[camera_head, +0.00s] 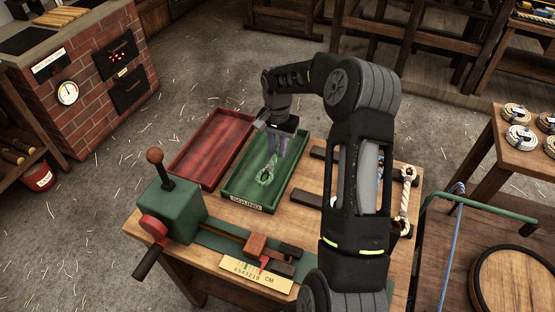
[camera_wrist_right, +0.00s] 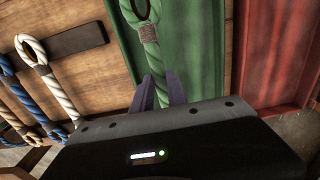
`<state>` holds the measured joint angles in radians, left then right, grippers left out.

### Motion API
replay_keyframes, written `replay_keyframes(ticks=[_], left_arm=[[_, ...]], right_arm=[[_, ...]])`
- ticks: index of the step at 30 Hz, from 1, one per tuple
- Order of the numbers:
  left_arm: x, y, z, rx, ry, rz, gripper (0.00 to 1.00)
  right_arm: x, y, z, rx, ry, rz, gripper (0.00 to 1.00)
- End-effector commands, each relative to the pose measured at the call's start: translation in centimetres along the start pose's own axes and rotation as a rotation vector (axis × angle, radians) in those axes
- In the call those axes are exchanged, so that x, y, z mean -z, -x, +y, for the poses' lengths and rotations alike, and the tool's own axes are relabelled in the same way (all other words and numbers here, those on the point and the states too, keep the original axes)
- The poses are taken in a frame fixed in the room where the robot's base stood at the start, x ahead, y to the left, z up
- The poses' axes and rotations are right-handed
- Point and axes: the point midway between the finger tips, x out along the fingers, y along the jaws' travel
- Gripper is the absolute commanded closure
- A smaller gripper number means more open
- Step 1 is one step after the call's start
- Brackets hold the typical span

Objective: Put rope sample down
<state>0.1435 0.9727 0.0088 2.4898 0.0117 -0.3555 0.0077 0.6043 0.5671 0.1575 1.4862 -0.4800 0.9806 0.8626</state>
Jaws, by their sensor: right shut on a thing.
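The rope sample (camera_head: 265,175), pale green and white with an eye at one end and a tan whipping, is in my right gripper (camera_head: 277,142). In the right wrist view the rope sample (camera_wrist_right: 149,36) runs down between the fingers of the right gripper (camera_wrist_right: 160,88), which are shut on it. It hangs over the green tray (camera_head: 240,193), within its walls; I cannot tell whether it touches the tray floor. The tray's front label seems to read "SOUND". The green tray also shows in the wrist view (camera_wrist_right: 199,45). My left gripper is out of view.
A red tray (camera_head: 208,150) adjoins the green tray on the left. A green lever device (camera_head: 180,215) and a measuring scale (camera_head: 256,274) occupy the bench front. Other ropes, white (camera_wrist_right: 50,75) and blue, lie on the bench to the right, partly behind my arm in the head view.

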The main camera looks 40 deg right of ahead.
Motion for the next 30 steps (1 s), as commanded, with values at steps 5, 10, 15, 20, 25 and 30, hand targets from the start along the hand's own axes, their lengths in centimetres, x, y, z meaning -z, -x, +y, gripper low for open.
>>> replay_keyframes(ticks=[5,10,15,20,25,30], left_arm=[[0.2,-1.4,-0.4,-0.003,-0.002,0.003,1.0],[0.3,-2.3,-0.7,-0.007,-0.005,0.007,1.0],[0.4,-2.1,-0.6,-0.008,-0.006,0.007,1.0],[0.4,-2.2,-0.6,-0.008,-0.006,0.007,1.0],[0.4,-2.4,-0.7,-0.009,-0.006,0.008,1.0],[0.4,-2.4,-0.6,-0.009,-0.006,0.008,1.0]], right_arm=[[0.0,-2.6,0.0,-0.001,0.0,-0.001,1.0],[0.0,-4.9,0.0,0.0,-0.001,-0.001,1.0],[0.0,-4.9,0.0,0.0,0.0,0.001,1.0],[0.0,-5.0,0.0,0.0,0.0,0.0,1.0],[0.0,-5.2,0.0,0.0,0.0,0.0,0.78],[0.0,-5.2,0.0,0.0,0.0,0.0,0.64]])
